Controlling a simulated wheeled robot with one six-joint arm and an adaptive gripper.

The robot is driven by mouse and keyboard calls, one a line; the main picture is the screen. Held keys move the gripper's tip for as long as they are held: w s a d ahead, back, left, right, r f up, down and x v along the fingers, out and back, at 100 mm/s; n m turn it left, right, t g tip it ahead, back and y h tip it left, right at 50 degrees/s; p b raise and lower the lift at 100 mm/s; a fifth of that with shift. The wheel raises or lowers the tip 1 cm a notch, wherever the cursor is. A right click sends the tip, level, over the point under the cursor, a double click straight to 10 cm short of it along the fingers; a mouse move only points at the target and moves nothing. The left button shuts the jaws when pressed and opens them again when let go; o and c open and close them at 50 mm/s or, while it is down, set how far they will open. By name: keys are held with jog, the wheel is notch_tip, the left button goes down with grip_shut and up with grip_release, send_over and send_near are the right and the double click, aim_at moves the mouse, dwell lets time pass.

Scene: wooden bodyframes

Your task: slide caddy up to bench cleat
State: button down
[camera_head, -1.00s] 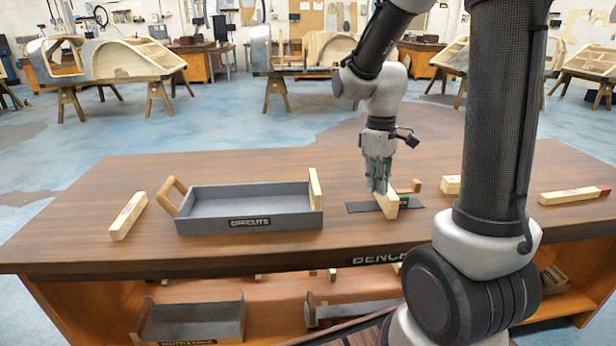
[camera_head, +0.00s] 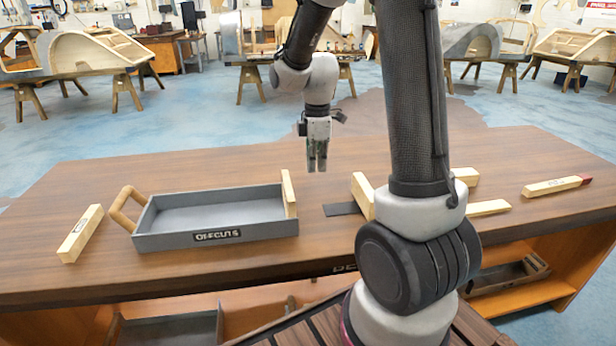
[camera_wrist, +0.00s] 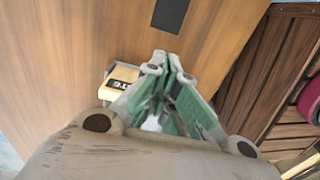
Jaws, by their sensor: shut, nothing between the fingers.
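The caddy is a grey open tray (camera_head: 215,237) marked OFFCUTS, lying on the wooden bench. It has a round wooden handle (camera_head: 123,207) at its left end and an upright wooden piece at its right end. A pale lettered wooden bar (camera_head: 81,233), possibly the bench cleat, lies left of the handle with a small gap. My gripper (camera_head: 317,168) is shut and empty, pointing down above the bench, right of and behind the tray. In the wrist view my gripper (camera_wrist: 170,90) has its green fingers together, near a lettered wooden block (camera_wrist: 122,78). The tray is not visible there.
A pale wooden block (camera_head: 362,195) stands at a dark flat strip (camera_head: 340,209) right of the tray. More wooden pieces lie to the right, including a red-tipped bar (camera_head: 556,186). My arm hides part of the bench. Trays sit on the shelf below.

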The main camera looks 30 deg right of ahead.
notch_tip(320, 180, down, 9)
jog(key=shift+s+r, duration=0.1)
jog(key=shift+r, duration=0.05)
jog(key=shift+w+a, duration=0.2)
jog(key=shift+a, duration=0.4)
jog(key=shift+w+a, duration=0.2)
jog(key=shift+a, duration=0.35)
jog(key=shift+w+a, duration=0.25)
jog(key=shift+a, duration=0.45)
jog(key=w+a, duration=0.1)
jog(key=a, duration=0.4)
jog(key=w+a, duration=0.2)
jog(key=a, duration=0.3)
jog(key=w+a, duration=0.2)
jog(key=a, duration=0.3)
jog(key=shift+a, duration=0.1)
